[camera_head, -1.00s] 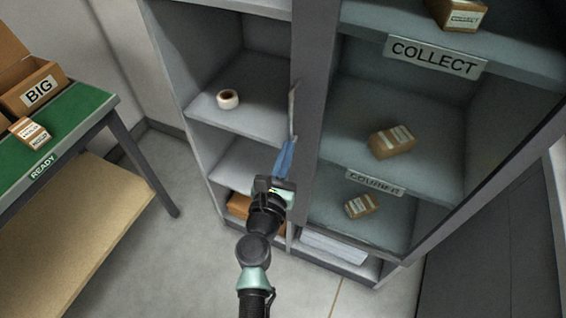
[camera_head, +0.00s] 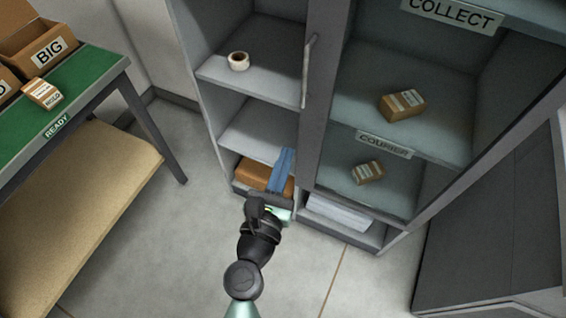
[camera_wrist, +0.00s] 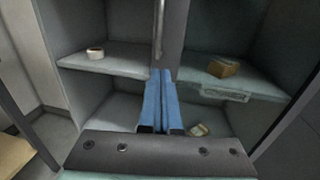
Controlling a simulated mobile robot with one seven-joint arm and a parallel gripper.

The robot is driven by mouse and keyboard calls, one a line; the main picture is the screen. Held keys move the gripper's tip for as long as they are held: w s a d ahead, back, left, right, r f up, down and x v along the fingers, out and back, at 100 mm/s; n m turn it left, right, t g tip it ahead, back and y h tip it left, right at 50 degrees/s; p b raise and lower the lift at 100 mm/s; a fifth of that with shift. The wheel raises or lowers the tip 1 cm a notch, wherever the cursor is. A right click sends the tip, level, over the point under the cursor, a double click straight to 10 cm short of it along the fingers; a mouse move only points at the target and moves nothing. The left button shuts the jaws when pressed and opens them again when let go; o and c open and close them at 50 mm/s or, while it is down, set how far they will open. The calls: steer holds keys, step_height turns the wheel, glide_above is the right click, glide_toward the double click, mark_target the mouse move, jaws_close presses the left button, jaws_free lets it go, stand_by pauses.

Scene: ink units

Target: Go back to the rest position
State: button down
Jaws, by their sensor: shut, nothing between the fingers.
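My gripper (camera_head: 287,158) has blue fingers that are closed together with nothing between them. In the head view it is in front of the lower left part of the grey cabinet (camera_head: 316,110), over a brown box (camera_head: 254,174) on the bottom shelf, partly hiding it. In the wrist view the gripper (camera_wrist: 161,74) points at the cabinet's middle post (camera_wrist: 172,40). My arm reaches up from the bottom of the head view.
A tape roll (camera_head: 239,61) sits on the left shelf. Behind the right-hand glass are small boxes (camera_head: 403,105) and (camera_head: 367,172) near COLLECT and COURIER signs. A door handle (camera_head: 308,70) sticks out. At left stands a green table (camera_head: 92,75) with boxes. Floor between is clear.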

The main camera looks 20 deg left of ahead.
steer(key=shift+s+f, duration=0.15)
steer(key=shift+s, duration=0.05)
steer(key=shift+s, duration=0.1)
steer(key=w+d+r+n+t+y+p, duration=0.1)
steer(key=w+r+n+t+y+p, duration=0.15)
steer(key=r+n, duration=1.25)
steer(key=w+r+n+t+y+p, duration=0.1)
steer(key=r+n+t+y, duration=0.5)
steer(key=r, duration=1.7)
steer(key=s+d+r+n+h, duration=0.2)
steer(key=d+r+n+h, duration=0.1)
steer(key=r, duration=0.4)
steer(key=s+d+r+n+h+p, duration=0.1)
steer(key=s+d+r+n+h, duration=0.2)
steer(key=d+r+n+h, duration=0.1)
steer(key=s+d+r+n+t+h+p, duration=0.1)
steer(key=d+r+n+h, duration=0.3)
steer(key=r, duration=0.5)
steer(key=shift+s+d+r+n, duration=0.4)
steer(key=shift+s+d+n, duration=0.4)
steer(key=shift+n, duration=0.4)
steer(key=shift+a, duration=0.1)
